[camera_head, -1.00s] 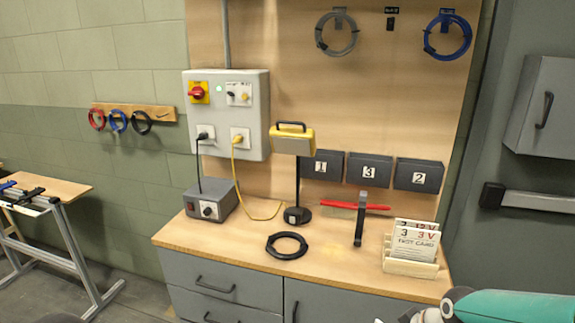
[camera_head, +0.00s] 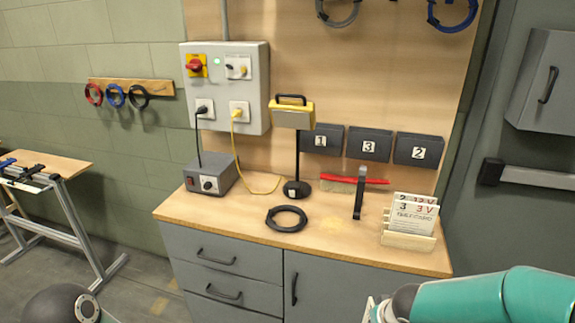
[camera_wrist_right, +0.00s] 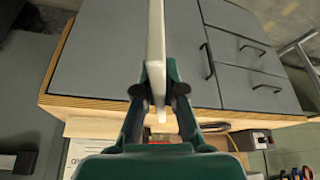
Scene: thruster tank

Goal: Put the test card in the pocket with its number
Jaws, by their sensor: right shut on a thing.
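My right gripper (camera_wrist_right: 158,92) is shut on a white, thin test card (camera_wrist_right: 156,40) in the right wrist view. The card is seen edge-on, so its number is hidden. In the head view only a pale bit of that gripper (camera_head: 374,311) shows at the bottom edge, in front of the bench. Three dark wall pockets are labelled, from left to right, 1 (camera_head: 330,132), 3 (camera_head: 360,155) and 2 (camera_head: 408,160). A wooden rack (camera_head: 408,240) at the bench's right end holds cards, the front one (camera_head: 412,222) marked 3. My left gripper is out of view.
A black clamp-like upright tool (camera_head: 360,195) and a red-handled brush (camera_head: 345,180) stand or lie below the pockets. A yellow lamp (camera_head: 293,117), a black cable coil (camera_head: 287,218) and a grey power box (camera_head: 210,176) are further left. The bench's front middle is clear.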

